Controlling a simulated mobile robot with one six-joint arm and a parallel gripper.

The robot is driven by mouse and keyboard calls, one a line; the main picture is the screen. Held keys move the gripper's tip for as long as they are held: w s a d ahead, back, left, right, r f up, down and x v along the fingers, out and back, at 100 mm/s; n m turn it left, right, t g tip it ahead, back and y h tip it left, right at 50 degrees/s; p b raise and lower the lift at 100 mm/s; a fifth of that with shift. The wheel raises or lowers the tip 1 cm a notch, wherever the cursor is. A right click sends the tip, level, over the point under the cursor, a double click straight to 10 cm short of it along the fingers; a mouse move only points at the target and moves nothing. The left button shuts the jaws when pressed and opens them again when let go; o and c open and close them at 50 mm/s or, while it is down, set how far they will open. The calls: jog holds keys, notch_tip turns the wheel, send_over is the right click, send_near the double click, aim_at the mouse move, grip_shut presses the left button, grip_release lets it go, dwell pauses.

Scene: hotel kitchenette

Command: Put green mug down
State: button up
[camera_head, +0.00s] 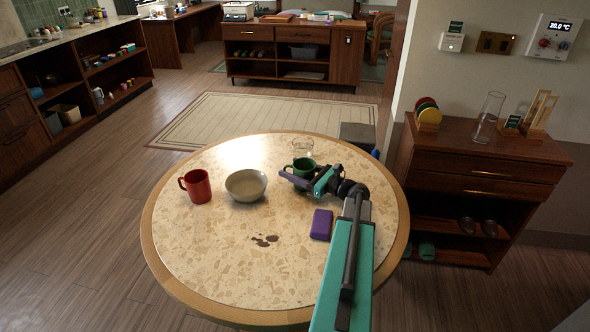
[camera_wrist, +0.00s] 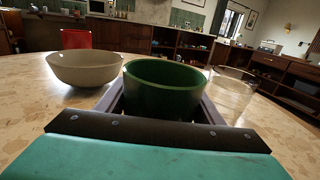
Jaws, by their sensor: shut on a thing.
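The green mug (camera_head: 303,168) is upright at the far right part of the round table (camera_head: 200,247). In the wrist view the green mug (camera_wrist: 163,88) sits between the two fingers of my gripper (camera_wrist: 165,108). My gripper (camera_head: 297,180) is shut on the mug. The mug is at or very near the tabletop; I cannot tell whether its base touches. Its lower part is hidden by my gripper.
A beige bowl (camera_head: 246,185) and a red mug (camera_head: 196,186) stand left of the green mug. A clear glass (camera_head: 302,147) stands just behind it. A purple object (camera_head: 321,224) and dark stains (camera_head: 265,240) are nearer on the table. The front left tabletop is clear.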

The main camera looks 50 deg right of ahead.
jog(key=shift+f, duration=0.15)
jog(key=o, duration=1.3)
jog(key=shift+s, duration=0.1)
jog(key=shift+s+d+b, duration=0.2)
jog(key=shift+s+d, duration=0.15)
jog(key=shift+s, duration=1.6)
jog(key=shift+s+d+b, duration=0.15)
jog(key=shift+s+d, duration=0.15)
jog(key=shift+s, duration=1.65)
jog(key=shift+s+d+b, duration=0.2)
jog(key=shift+s+d, duration=0.15)
jog(key=shift+s, duration=1.6)
